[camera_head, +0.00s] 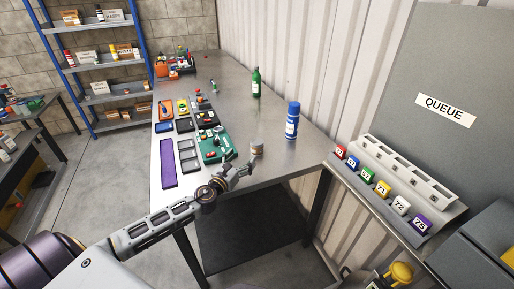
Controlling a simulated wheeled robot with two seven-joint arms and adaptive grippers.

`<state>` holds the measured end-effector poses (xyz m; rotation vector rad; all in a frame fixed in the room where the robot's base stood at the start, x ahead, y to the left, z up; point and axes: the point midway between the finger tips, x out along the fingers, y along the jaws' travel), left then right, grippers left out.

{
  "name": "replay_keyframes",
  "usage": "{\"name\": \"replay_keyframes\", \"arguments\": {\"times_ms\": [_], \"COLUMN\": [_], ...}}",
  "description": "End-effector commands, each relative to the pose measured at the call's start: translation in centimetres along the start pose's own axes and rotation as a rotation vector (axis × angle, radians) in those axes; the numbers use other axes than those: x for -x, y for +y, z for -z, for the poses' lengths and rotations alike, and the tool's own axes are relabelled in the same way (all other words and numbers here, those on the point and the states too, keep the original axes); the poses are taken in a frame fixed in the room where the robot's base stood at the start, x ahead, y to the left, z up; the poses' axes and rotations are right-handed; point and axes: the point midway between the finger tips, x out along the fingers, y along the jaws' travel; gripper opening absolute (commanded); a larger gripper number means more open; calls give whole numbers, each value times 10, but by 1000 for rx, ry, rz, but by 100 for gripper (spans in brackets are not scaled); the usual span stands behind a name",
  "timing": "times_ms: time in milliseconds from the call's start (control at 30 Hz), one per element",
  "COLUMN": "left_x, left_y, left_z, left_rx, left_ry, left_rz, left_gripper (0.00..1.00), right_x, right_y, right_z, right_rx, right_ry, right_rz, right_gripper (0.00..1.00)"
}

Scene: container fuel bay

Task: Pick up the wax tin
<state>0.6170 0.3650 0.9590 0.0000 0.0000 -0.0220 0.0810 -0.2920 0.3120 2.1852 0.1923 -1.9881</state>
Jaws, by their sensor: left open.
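A small round tin (257,146), grey with a tan tint, stands on the metal workbench (228,97) near its front edge; I take it to be the wax tin, though no label is readable. My left gripper (251,164) is open just in front of the tin, low over the bench's front edge. Its fingertips are close to the tin's lower side; whether they touch it I cannot tell. The gripper appears empty. My right gripper is not in view.
A blue bottle (292,120) stands right of the tin, and a green bottle (256,82) farther back. A green board (214,144) with parts lies just left of the tin. A purple strip (168,163) lies at the left edge. A rack with numbered tags (382,188) is at right.

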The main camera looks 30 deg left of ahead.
Motion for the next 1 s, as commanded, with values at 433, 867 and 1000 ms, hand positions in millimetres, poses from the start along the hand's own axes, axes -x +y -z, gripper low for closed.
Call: {"name": "replay_keyframes", "arguments": {"times_ms": [433, 867, 1000], "left_x": [-19, -48, -57], "left_y": [0, 0, 0], "left_z": [-1, 0, -1], "left_rx": [1, 0, 0], "left_ry": [-1, -1, -1], "left_rz": [-1, 0, -1], "left_gripper": [79, 79, 79], "right_x": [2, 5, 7], "right_y": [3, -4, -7], "right_z": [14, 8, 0], "right_rx": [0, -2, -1], "right_ry": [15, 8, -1], "right_rz": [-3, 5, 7], "right_gripper": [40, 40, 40]}}
